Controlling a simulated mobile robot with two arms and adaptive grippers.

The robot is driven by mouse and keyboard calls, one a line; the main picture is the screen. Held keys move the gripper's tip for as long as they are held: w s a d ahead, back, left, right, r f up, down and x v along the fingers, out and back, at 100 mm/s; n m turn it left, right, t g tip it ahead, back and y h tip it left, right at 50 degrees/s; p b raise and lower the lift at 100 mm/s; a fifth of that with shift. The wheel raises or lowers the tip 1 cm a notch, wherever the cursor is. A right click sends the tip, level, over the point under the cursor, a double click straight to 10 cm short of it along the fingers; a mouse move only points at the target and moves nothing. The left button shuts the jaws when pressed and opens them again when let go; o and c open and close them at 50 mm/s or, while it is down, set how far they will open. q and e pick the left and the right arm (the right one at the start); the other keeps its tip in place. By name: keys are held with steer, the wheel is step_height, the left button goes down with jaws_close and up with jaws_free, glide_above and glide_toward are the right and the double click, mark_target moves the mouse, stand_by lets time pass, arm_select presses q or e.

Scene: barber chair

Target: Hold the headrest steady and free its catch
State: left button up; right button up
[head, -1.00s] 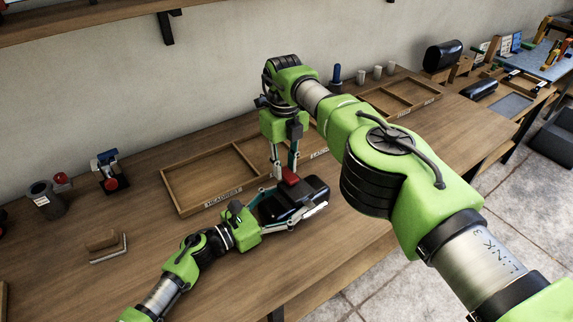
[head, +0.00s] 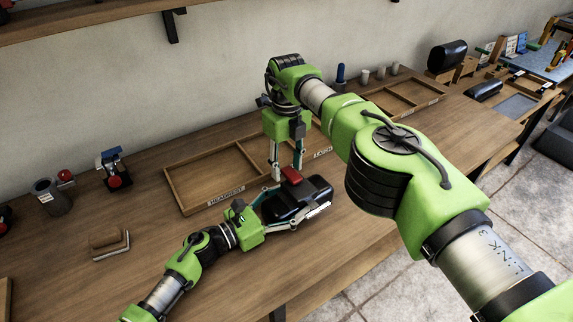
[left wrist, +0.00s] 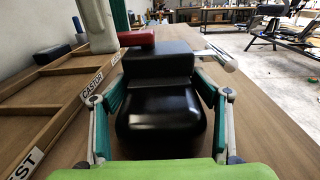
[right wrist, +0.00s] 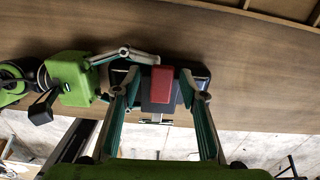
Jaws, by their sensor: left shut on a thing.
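The headrest is a black padded block (head: 287,207) near the front edge of the bench. My left gripper (head: 291,215) is shut on it, one finger along each side; in the left wrist view its glossy black cushion (left wrist: 160,110) fills the space between the fingers. The catch is a red block (head: 291,176) on top of the headrest, also seen in the right wrist view (right wrist: 161,79). My right gripper (head: 286,174) points down from above, open, with its fingers on either side of the red catch. I cannot tell whether they touch it.
A wooden tray labelled HEADREST (head: 186,202) lies just behind, with more divided trays (head: 380,103) to the right. A grey cup (head: 48,199), a red-based device (head: 114,181) and a brown block (head: 107,238) stand left. The floor lies beyond the front edge.

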mark_target(287, 171)
arm_select(q)
steer(key=shift+r, duration=0.1)
arm_select(e)
step_height(287, 171, up, 8)
steer(key=shift+f, duration=0.25)
arm_select(q)
steer(key=o, duration=1.9)
